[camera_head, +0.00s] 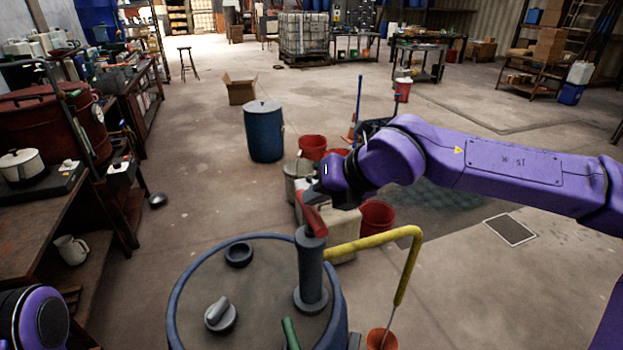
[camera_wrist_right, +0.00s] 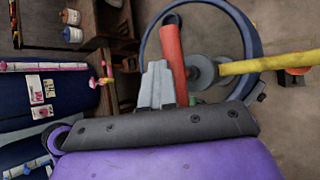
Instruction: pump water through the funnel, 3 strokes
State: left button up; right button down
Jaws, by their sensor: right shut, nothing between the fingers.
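The hand pump (camera_head: 311,275) is a grey cylinder standing on the lid of a blue-rimmed drum (camera_head: 255,290). Its red handle (camera_head: 313,222) slants up toward my right gripper (camera_head: 318,192), and it also shows in the wrist view (camera_wrist_right: 172,50). My right gripper's grey fingers (camera_wrist_right: 157,85) are shut and empty beside the red handle; I cannot tell whether they touch it. A yellow spout (camera_head: 400,265) bends over and down, with a thin pale line below its end. Beneath it is an orange-red vessel (camera_head: 382,340), perhaps the funnel, cut off by the frame. My left gripper is not in view.
The drum lid carries a black ring (camera_head: 239,255) and a grey cap (camera_head: 220,315). Red buckets (camera_head: 376,217) and a pale container stand behind the pump. A blue barrel (camera_head: 263,130) stands farther back. A cluttered bench is at left; the floor between is mostly clear.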

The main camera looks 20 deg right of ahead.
aim_at(315, 209)
jog(key=shift+f+b, duration=0.5)
jog(key=shift+f, duration=0.35)
dwell(0.3)
jog(key=shift+r, duration=0.15)
jog(key=shift+r+p, duration=3.1)
jog(key=shift+r, duration=0.4)
notch_tip(315, 209, up, 6)
jog(key=p, duration=0.5)
jog(key=shift+w, duration=0.1)
